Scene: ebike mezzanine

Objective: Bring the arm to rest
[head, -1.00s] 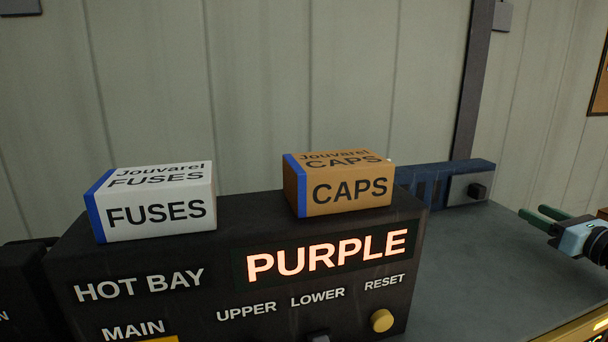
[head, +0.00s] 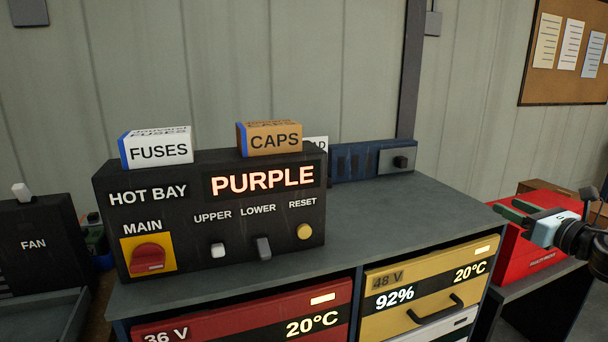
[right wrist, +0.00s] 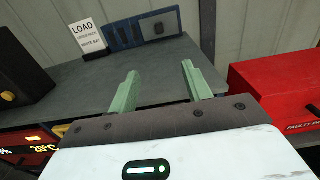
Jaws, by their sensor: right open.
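My right gripper (head: 516,211) is at the right of the head view, its green fingers pointing left past the right end of the grey bench top. In the right wrist view the two green fingers (right wrist: 160,90) stand apart with nothing between them, with the bench top beyond. My left gripper is not in view.
The black hot bay panel (head: 195,246) stands on the bench top (head: 400,220), bearing FUSES (head: 158,150) and CAPS (head: 272,140) boxes. Red and yellow drawers (head: 430,295) sit below. A LOAD card (right wrist: 86,38) stands behind. A red toolbox (right wrist: 275,105) is at right.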

